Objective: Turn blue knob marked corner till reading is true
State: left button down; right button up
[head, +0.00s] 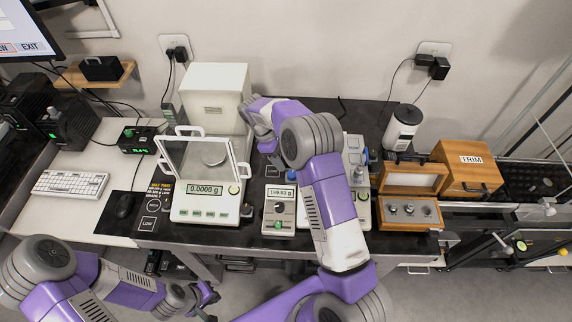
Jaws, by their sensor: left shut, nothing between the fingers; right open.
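I cannot read any corner marking. A small box (280,222) left of the arm has a display reading about 198.93, the digits being unsure. My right gripper (270,148) is over the table behind the balance's right side, open, its fingertips mostly hidden. My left gripper (207,298) is shut and empty, low in front of the table.
A glass-doored balance (198,215) reading 0.0000 g stands left of the small box. A wooden weight case (408,222) lies open at right, beside a wooden TRIM box (465,178). A white cylinder device (402,125) stands behind. A keyboard (70,185) lies at left.

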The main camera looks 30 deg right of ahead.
aim_at(292, 173)
jog(key=shift+w+a+r, duration=0.15)
jog(key=shift+r, duration=0.3)
jog(key=s+d+n+t+y+p, duration=0.1)
jog(key=p, duration=0.3)
jog(key=s+d+n+t+y+p, duration=0.1)
jog(key=d+n+p, duration=0.1)
jog(key=p, duration=0.2)
jog(key=shift+s+r, duration=0.3)
jog(key=shift+s+r+n+t+y+p, duration=0.1)
jog(key=shift+s+n+t+y+p, duration=0.1)
jog(key=shift+n+t+y+p, duration=0.3)
jog(key=shift+f, duration=3.85)
